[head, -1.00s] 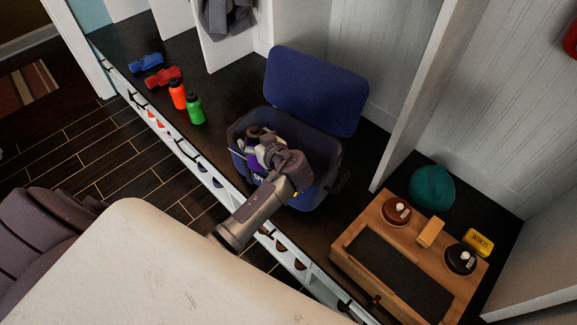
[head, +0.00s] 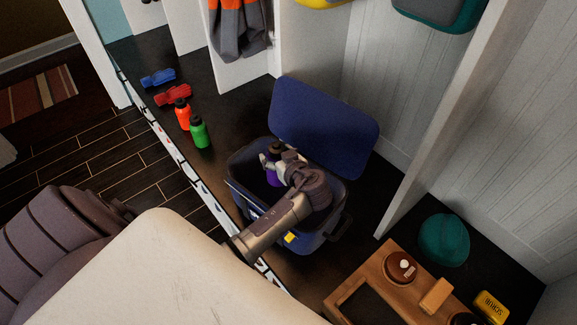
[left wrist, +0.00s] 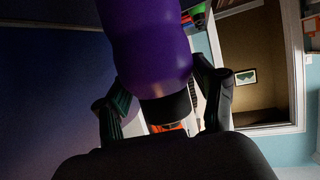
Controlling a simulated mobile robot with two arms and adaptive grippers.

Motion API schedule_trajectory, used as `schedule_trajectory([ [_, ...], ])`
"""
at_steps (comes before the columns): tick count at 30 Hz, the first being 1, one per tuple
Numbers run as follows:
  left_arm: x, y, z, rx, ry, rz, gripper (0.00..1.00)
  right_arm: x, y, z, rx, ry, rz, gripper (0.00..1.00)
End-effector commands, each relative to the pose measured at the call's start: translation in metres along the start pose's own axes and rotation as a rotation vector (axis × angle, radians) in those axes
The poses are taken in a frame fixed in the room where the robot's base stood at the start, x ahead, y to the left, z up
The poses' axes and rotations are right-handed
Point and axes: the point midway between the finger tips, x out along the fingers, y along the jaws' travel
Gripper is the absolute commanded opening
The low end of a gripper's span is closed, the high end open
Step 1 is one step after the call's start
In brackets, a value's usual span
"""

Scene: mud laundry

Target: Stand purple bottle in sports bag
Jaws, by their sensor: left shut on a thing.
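The purple bottle (head: 272,174) with its black cap is inside the opening of the dark blue sports bag (head: 316,240). It looks roughly upright in the head view. My left gripper (head: 273,162) reaches into the bag from above and is shut on the bottle. In the left wrist view the bottle (left wrist: 148,50) lies between the two fingers (left wrist: 167,100), its black cap close to the palm. The bag's lid stands open behind it. The bottle's base is hidden, so I cannot tell whether it touches the bag floor. My right gripper is not in view.
An orange bottle (head: 183,116) and a green bottle (head: 200,133) stand on the dark bench left of the bag. Red (head: 173,96) and blue (head: 158,78) items lie beyond. A wooden caddy (head: 375,272) and teal cap (head: 444,240) are at right. White dividers flank the bag.

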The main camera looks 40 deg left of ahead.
Motion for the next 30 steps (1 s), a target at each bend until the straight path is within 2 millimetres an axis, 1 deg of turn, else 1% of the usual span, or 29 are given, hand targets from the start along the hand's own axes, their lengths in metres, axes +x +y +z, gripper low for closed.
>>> schedule_trajectory([
  [1,0.003,0.000,0.007,-0.001,0.002,0.000,0.30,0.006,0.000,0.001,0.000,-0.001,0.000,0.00],
  [3,0.007,0.000,0.016,0.001,0.002,0.000,0.30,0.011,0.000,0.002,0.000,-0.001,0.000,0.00],
  [8,0.014,0.000,0.031,0.000,0.003,0.000,0.30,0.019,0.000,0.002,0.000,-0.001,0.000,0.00],
  [10,0.018,0.000,0.042,0.000,0.003,0.000,0.30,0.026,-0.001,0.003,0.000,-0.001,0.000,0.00],
  [14,0.024,0.000,0.049,-0.001,0.004,-0.001,0.30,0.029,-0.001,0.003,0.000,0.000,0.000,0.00],
  [16,0.032,0.000,0.051,0.000,0.004,-0.002,0.30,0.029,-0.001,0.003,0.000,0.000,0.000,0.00],
  [17,0.037,0.000,0.052,0.001,0.004,-0.001,0.30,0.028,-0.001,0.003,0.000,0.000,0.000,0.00],
  [20,0.061,0.000,0.054,0.002,0.006,-0.003,0.30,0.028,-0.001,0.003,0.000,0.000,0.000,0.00],
  [21,0.072,0.000,0.055,0.002,0.006,-0.004,0.30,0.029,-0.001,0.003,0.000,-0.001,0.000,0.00],
  [27,0.124,0.001,0.064,0.001,0.005,-0.003,0.30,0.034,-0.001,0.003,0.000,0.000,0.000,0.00],
  [30,0.142,0.001,0.068,0.000,0.004,-0.002,0.30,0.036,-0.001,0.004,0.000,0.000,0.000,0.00],
])
